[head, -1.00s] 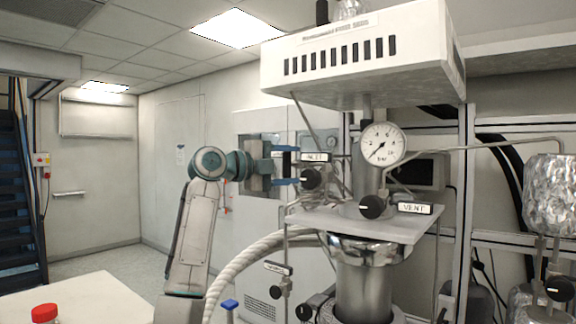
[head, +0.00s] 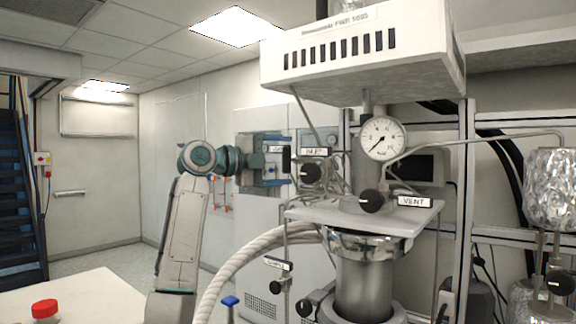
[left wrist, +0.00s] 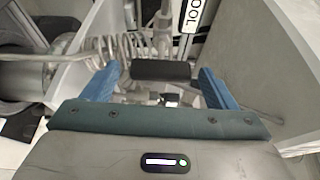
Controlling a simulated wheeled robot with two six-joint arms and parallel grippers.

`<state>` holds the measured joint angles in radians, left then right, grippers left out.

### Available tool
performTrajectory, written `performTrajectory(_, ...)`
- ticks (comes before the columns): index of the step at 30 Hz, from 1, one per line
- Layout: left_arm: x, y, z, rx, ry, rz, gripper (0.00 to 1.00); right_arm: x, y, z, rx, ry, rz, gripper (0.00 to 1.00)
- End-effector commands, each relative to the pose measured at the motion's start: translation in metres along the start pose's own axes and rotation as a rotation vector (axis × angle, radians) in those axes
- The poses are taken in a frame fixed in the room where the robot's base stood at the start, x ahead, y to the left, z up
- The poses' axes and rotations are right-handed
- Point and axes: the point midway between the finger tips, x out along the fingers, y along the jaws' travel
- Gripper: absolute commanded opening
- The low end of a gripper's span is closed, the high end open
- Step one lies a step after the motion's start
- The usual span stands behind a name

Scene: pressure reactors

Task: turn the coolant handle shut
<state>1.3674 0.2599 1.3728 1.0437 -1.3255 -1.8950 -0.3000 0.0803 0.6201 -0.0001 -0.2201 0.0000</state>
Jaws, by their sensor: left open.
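The coolant handle is a black bar (left wrist: 162,72) in the left wrist view, lying across the gap between my fingers beside a label reading "COOL", which is partly cut off. In the head view a small upright black piece (head: 287,160) at my fingertips looks like the same handle. My left gripper (head: 281,160) comes in from the left, left of the reactor, with one finger above the other. It is open, and its blue fingers (left wrist: 160,75) stand on either side of the handle; I cannot tell whether they touch it. My right gripper is not in view.
The black inlet knob (head: 311,172) is just right of my fingertips. The vent knob (head: 371,201) and pressure gauge (head: 382,139) are farther right. A thick white hose (head: 240,265) curves below my arm. A red-capped container (head: 45,311) stands on the white table (head: 100,295).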

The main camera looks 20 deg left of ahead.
Motion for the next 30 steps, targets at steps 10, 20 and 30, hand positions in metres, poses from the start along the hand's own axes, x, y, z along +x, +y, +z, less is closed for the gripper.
performTrajectory(10, -0.069, 0.003, 0.001, 0.002, -0.003, -0.001, 0.80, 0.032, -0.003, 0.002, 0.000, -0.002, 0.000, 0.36)
performTrajectory(20, -0.086, 0.001, 0.000, 0.001, 0.000, 0.001, 0.80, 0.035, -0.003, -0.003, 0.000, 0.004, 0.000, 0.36)
performTrajectory(30, -0.085, 0.001, 0.000, 0.001, 0.000, 0.000, 0.80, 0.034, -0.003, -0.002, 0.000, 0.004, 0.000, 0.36)
